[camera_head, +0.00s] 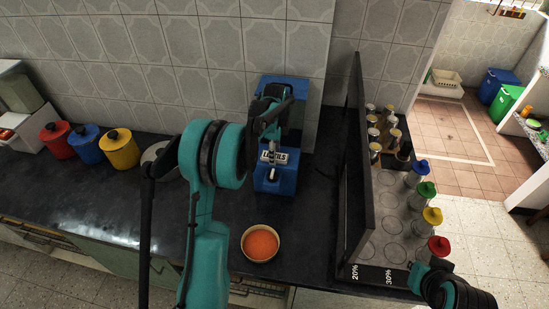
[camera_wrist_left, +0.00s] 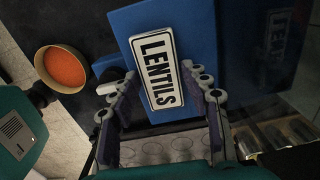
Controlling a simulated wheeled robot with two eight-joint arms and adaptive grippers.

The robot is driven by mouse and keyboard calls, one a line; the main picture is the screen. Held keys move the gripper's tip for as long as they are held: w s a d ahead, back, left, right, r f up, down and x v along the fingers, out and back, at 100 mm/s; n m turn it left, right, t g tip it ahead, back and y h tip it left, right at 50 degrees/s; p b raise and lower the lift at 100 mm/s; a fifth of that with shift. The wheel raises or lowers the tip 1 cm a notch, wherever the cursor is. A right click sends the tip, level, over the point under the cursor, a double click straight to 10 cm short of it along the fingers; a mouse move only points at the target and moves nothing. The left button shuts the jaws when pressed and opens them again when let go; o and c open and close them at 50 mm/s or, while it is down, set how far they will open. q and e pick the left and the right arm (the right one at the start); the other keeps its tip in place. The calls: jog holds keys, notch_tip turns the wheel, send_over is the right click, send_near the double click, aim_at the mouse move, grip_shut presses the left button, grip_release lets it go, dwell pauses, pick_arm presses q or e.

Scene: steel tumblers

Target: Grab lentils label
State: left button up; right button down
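The lentils label (camera_head: 281,157) is a white plate with black letters reading "LENTILS". It sits at the front of a blue stand (camera_head: 287,184) on the dark counter. In the left wrist view the label (camera_wrist_left: 158,70) shows tilted against a blue surface (camera_wrist_left: 200,35). My left gripper (camera_wrist_left: 152,88) is open, with a finger to each side of the label's lower part. I cannot tell whether either finger touches it. In the head view my left gripper (camera_head: 270,128) is above the label, partly hidden by its own arm. My right gripper does not show; only part of that arm does.
A bowl of orange lentils (camera_head: 260,243) stands in front of the blue stand. Red, blue and yellow canisters (camera_head: 119,149) stand at the left. At the right a dark upright panel (camera_head: 357,165) borders a rack of steel tumblers and coloured-lid containers (camera_head: 432,216).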

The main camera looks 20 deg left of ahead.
pick_arm(q)
jog(key=c, duration=0.4)
